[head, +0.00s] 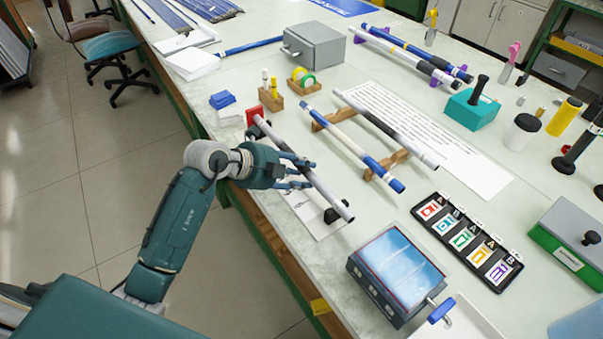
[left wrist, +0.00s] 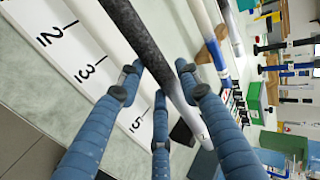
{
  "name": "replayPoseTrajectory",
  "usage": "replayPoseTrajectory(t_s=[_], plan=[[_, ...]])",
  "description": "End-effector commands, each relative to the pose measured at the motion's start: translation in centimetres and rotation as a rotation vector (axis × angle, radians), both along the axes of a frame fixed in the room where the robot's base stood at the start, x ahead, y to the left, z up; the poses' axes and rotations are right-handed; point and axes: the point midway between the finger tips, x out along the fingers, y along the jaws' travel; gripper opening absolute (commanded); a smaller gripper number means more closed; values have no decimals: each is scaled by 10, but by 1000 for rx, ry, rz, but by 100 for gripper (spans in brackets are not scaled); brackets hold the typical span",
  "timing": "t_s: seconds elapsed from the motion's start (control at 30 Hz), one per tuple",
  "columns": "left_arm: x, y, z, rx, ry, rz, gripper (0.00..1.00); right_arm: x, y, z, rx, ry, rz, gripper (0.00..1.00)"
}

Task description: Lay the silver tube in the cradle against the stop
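The silver tube (head: 325,190), grey with a dark, speckled stretch, lies along the cradle, over its black supports (head: 336,213) near the table's front edge. Its far end is close to the red stop (head: 254,114); I cannot tell whether they touch. My left gripper (head: 305,173) is at the tube's middle, coming from the front side. In the left wrist view the tube (left wrist: 158,66) passes between the spread fingers (left wrist: 160,82), with small gaps at the fingertips. A numbered white strip (left wrist: 85,65) lies beneath. My right gripper is not in view.
A wooden rack (head: 385,166) behind holds a blue-and-white tube (head: 345,142) and another grey-black tube (head: 385,125). A blue-topped box (head: 397,270) stands near the tube's near end, with a black label tray (head: 467,243) to its right. Small blue blocks (head: 222,99) sit at the left.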

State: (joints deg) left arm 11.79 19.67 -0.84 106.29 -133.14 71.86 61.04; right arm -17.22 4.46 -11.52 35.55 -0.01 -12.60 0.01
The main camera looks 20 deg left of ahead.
Motion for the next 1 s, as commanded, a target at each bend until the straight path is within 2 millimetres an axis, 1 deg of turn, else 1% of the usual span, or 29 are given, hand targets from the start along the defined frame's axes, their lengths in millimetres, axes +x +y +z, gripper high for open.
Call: replayPoseTrajectory(t_s=[0.33,0.47,0.57,0.8,1.0], plan=[[-1,0,0,-1,0,1,50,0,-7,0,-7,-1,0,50],[-6,6,7,-1,-1,1,50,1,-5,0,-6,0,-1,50],[-17,14,17,4,-2,0,50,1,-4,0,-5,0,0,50],[-48,39,49,4,-2,2,50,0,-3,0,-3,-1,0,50],[-67,53,68,1,0,1,50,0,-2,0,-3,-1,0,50]])
